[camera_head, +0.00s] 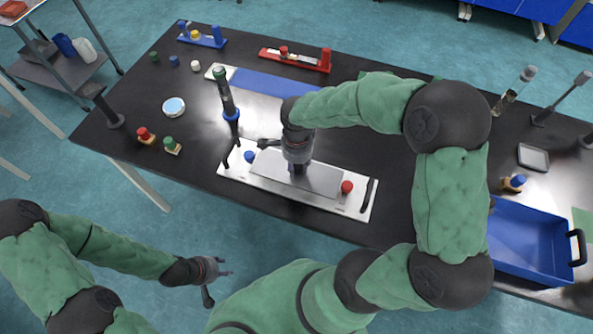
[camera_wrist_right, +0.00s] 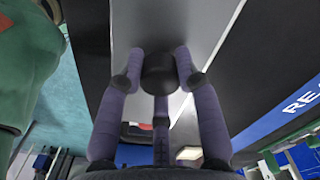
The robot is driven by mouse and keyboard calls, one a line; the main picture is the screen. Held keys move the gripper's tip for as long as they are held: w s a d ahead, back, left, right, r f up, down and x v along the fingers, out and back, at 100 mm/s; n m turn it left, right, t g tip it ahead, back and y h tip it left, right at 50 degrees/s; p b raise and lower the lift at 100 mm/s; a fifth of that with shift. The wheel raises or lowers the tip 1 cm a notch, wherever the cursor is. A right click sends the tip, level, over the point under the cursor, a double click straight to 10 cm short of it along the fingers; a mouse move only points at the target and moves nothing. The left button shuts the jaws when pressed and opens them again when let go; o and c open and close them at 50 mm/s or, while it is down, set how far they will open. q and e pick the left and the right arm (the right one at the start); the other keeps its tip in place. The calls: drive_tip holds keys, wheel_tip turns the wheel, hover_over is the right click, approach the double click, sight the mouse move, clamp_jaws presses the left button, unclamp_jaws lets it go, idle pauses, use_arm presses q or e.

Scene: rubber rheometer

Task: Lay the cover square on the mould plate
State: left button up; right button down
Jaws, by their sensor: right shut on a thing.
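A flat grey cover (camera_head: 322,180) lies over a white plate (camera_head: 232,172) near the table's front edge, probably the mould plate. Their long edges look roughly parallel. My right gripper (camera_head: 297,170) comes down over the cover's middle. In the right wrist view my right gripper (camera_wrist_right: 160,62) has its fingers closed around a black knob (camera_wrist_right: 160,76) on the grey cover (camera_wrist_right: 180,22). I cannot tell whether the cover touches the plate. A blue knob (camera_head: 249,157) and a red knob (camera_head: 347,187) stand at the plate's two ends. My left gripper (camera_head: 226,268) is open and empty in front of the table.
A black handle (camera_head: 368,195) is at the plate's right end. A green-and-blue upright tool (camera_head: 226,95) stands behind its left end. Small red and green stamps (camera_head: 146,136), a round dish (camera_head: 174,107) and a blue tray (camera_head: 527,240) are to the sides.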

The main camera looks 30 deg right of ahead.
sight(296, 169)
drive_tip(key=shift+w+d+f, duration=0.15)
drive_tip(key=shift+w+f, duration=0.15)
drive_tip(key=shift+f, duration=0.05)
drive_tip(key=shift+w+d+f+b, duration=0.15)
drive_tip(key=shift+f+b, duration=0.25)
drive_tip(key=shift+f, duration=0.5)
drive_tip(key=shift+w+a+f+b, duration=0.1)
drive_tip(key=shift+f+b, duration=0.25)
drive_tip(key=shift+f, duration=0.55)
drive_tip(key=shift+f, duration=0.15)
drive_tip(key=c, duration=0.9)
unclamp_jaws()
drive_tip(key=shift+o, duration=0.2)
drive_tip(key=shift+r, duration=0.2)
wheel_tip(296, 169, up, 12)
drive_tip(key=p, duration=0.3)
drive_tip(key=shift+p, duration=0.3)
